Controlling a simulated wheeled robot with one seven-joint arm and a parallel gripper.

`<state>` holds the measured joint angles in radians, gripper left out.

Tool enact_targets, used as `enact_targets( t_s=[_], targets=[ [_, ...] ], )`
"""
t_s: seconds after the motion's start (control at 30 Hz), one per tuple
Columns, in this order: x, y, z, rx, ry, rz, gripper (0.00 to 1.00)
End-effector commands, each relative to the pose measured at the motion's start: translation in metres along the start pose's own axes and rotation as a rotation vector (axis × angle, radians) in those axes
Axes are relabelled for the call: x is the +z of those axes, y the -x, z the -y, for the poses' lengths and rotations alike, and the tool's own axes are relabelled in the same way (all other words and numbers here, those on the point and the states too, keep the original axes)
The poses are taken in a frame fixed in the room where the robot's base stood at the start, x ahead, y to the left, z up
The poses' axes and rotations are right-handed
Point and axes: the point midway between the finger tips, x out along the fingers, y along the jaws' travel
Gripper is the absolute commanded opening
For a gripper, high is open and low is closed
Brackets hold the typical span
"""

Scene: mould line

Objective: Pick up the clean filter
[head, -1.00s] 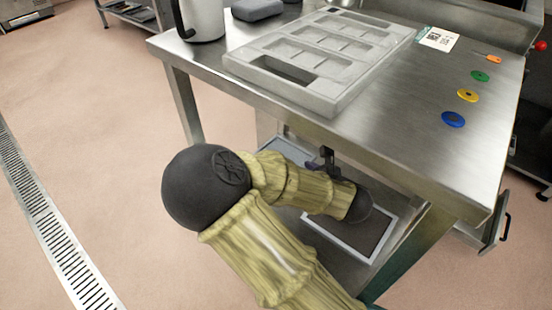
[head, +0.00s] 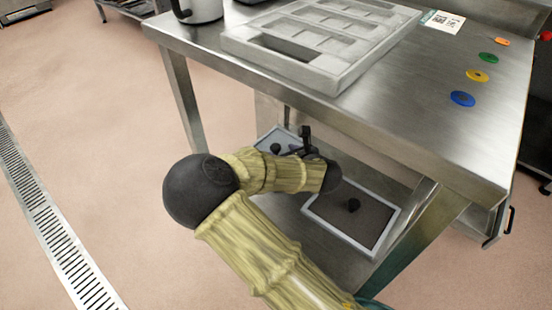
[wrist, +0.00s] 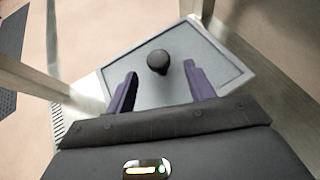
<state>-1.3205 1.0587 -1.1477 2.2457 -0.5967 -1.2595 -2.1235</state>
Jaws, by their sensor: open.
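The clean filter, a pale grey framed panel (head: 268,139), lies on the lower shelf under the steel table, partly hidden by my arm. Its black round knob (head: 275,148) shows just left of my gripper (head: 292,149). In the wrist view the pale filter (wrist: 212,62) fills the middle, with its knob (wrist: 158,62) ahead of and between the two purple fingers. My gripper (wrist: 160,82) is open and empty, its fingertips short of the knob. A second filter with a dark grey-brown face (head: 345,225) and a black knob (head: 353,205) lies on the shelf to the right.
The steel table top (head: 400,120) overhangs the shelf, and table legs (head: 185,100) stand at its corners. A grey mould tray (head: 335,80), a jug (head: 200,10), a label card (head: 442,21) and coloured discs (head: 462,99) are on top. The floor at left is open.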

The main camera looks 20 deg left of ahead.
Motion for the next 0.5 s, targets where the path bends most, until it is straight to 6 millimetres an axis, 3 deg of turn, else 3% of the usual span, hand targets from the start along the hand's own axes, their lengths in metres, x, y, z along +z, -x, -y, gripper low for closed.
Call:
enact_targets(
  t_s=[0.27,0.5],
  targets=[
    [0.000,-0.001,0.000,0.000,0.000,0.000,0.54],
    [0.002,-0.031,-0.002,0.002,0.003,0.001,0.54]
  ],
)
